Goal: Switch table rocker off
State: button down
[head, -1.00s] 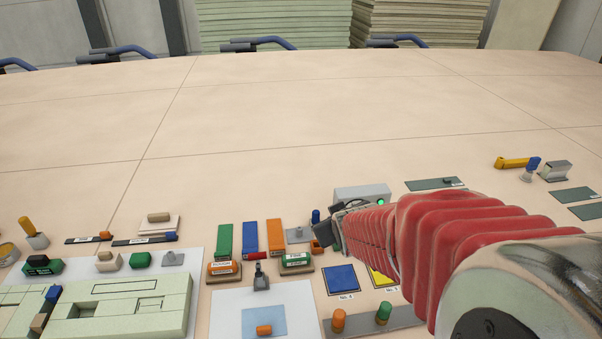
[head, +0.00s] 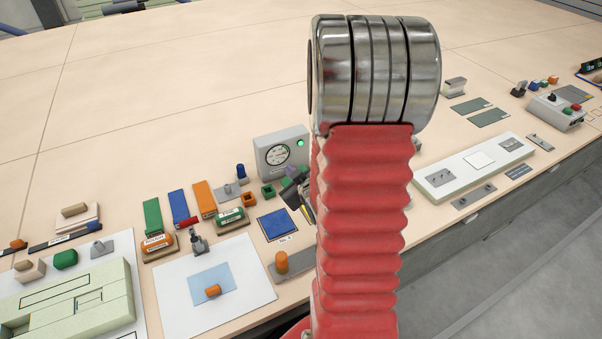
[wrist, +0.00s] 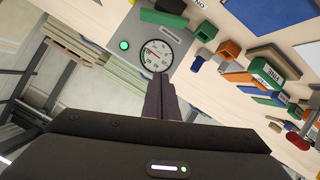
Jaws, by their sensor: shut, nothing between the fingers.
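I cannot make out a rocker for certain in either view. A grey gauge box (head: 283,152) with a round dial and a lit green lamp (head: 300,143) stands on the table left of my arm. The box also shows in the wrist view (wrist: 182,73), with its dial and green lamp (wrist: 124,45). My gripper (wrist: 160,82) is shut and empty, its dark fingertips overlapping the dial's lower edge in that picture; I cannot tell whether they touch. In the head view my gripper (head: 298,186) is small and partly hidden behind my red arm.
Coloured blocks, a blue pad (head: 277,225) and a white sheet (head: 175,295) crowd the near table. A control box (head: 556,112) with a black knob and coloured buttons stands at the right edge. The far table is clear.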

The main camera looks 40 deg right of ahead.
jog(key=s+d+f+t+h, duration=0.1)
jog(key=s+d+f, duration=0.2)
jog(key=s+f, duration=0.1)
jog(key=shift+d+m+t, duration=0.2)
jog(key=shift+m+t, duration=0.1)
jog(key=shift+t, duration=0.1)
